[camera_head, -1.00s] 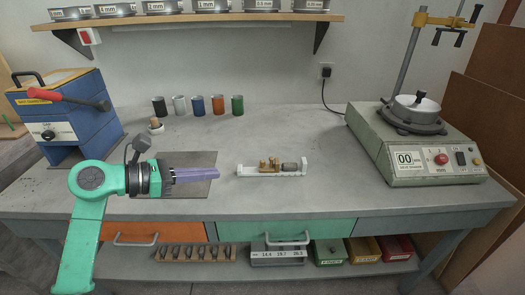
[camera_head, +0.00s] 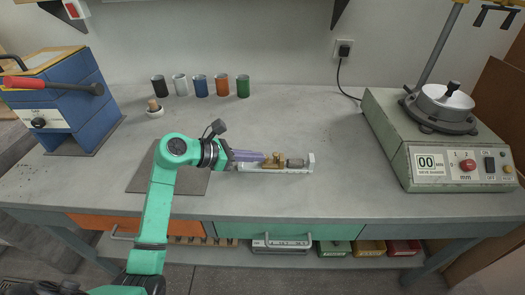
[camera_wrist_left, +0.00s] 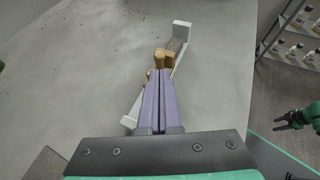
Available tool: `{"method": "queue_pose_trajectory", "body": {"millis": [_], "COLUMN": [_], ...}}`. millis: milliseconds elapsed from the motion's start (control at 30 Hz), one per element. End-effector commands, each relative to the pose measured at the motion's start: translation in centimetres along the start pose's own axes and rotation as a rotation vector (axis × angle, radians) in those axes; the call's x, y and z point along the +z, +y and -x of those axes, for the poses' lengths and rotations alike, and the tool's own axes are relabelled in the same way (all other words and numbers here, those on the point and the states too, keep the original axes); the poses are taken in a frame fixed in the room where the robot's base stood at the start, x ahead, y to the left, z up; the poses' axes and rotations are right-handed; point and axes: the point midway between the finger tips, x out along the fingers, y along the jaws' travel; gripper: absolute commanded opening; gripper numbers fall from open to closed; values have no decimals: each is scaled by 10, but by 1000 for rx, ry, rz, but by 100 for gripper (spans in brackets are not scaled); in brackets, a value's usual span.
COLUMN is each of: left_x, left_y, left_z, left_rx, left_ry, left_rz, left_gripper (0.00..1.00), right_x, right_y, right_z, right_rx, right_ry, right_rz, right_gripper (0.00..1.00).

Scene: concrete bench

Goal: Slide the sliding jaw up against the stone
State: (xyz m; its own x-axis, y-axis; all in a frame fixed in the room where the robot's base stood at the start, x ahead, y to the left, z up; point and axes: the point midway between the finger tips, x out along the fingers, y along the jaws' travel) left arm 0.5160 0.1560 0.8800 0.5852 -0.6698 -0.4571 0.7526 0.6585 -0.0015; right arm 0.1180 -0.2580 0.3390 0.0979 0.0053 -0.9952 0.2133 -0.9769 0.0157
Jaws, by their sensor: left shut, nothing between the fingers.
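The white holder (camera_head: 262,170) lies along the bench, with a raised end plate at its right. The brass sliding jaw (camera_head: 273,160) sits on it, left of the grey cylindrical stone (camera_head: 295,162); a gap between them is too small to tell. My left gripper (camera_head: 262,156) is shut and empty, its purple fingers pointing right over the holder's left part, tips at the brass jaw. In the left wrist view the fingertips (camera_wrist_left: 156,78) are close to the brass jaw (camera_wrist_left: 165,60); contact is unclear. My right gripper (camera_wrist_left: 290,119) shows small at the right there, fingers apparently apart.
Several coloured cups (camera_head: 201,87) stand at the back. A blue press (camera_head: 65,105) is at left, a green-grey machine (camera_head: 440,150) at right. A dark mat (camera_head: 145,178) lies under my left arm. The bench between holder and machine is clear.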

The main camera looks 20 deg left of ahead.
Motion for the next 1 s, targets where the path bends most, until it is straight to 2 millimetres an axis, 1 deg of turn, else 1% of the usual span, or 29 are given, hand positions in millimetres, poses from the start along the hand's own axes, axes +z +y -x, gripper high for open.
{"method": "queue_pose_trajectory", "body": {"millis": [33,100,200,533,767,1000], "left_x": [6,8,8,7,12,16], "left_y": [-1,0,0,0,-8,-11], "left_z": [-6,-15,-22,-24,-39,-42], "left_rx": [-2,-1,0,1,3,0], "left_ry": [-4,-3,-1,1,4,1], "left_rz": [0,1,-1,-3,-9,1], "left_gripper": [0,0,0,0,0,0], "right_x": [-2,-2,-2,3,6,6], "right_y": [0,0,0,0,0,0], "right_z": [5,7,7,6,-9,-8], "right_rx": [0,0,0,-1,0,0], "right_ry": [3,3,2,-6,-8,-8], "right_rz": [0,0,0,0,-1,-1], "right_gripper": [50,50,50,50,50,50]}}
